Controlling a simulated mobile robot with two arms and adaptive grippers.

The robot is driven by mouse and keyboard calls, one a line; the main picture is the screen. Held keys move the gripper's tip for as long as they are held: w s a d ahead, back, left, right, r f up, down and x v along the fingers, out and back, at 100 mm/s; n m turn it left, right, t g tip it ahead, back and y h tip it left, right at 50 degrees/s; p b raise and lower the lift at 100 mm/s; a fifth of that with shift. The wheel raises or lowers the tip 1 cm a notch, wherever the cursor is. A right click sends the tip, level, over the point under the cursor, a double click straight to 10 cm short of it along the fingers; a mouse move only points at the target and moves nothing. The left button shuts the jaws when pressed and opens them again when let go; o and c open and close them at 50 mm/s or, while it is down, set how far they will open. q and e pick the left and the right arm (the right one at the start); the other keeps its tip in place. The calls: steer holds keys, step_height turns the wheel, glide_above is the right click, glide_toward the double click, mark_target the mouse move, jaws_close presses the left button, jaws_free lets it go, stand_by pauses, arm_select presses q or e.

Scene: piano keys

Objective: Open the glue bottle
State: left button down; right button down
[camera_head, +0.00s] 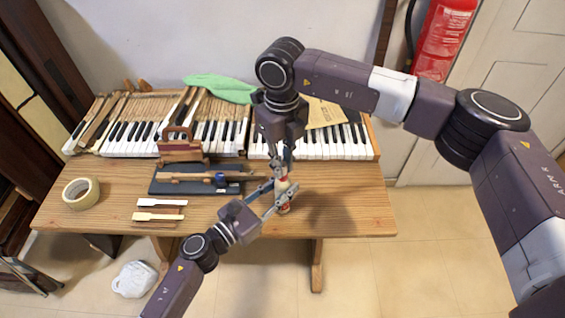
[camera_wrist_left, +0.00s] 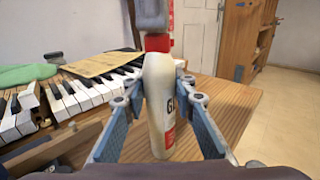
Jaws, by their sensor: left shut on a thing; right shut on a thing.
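The glue bottle (camera_head: 283,195) stands upright near the table's front edge, right of the dark mat. In the left wrist view its white body (camera_wrist_left: 157,105) has a partly visible label, and its red cap (camera_wrist_left: 157,43) is at the top. My left gripper (camera_head: 277,196) comes from the lower left and is shut on the bottle's body, one finger on each side. My right gripper (camera_head: 283,170) reaches down from above and is shut on the red cap. Its fingers hide much of the cap in the head view.
A dark mat (camera_head: 165,187) holds wooden parts and a small blue item (camera_head: 220,179). A tape roll (camera_head: 81,193) lies at left on the wooden table (camera_head: 350,210). Piano keys (camera_head: 340,145), a green cloth (camera_head: 215,86) and a tan envelope (camera_head: 325,112) are behind. The table's front right is clear.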

steer(key=n, duration=1)
steer(key=shift+n, duration=0.3)
steer(key=n, duration=0.8)
steer(key=shift+n, duration=0.4)
steer(key=shift+r, duration=0.25)
steer(key=shift+r, duration=0.9)
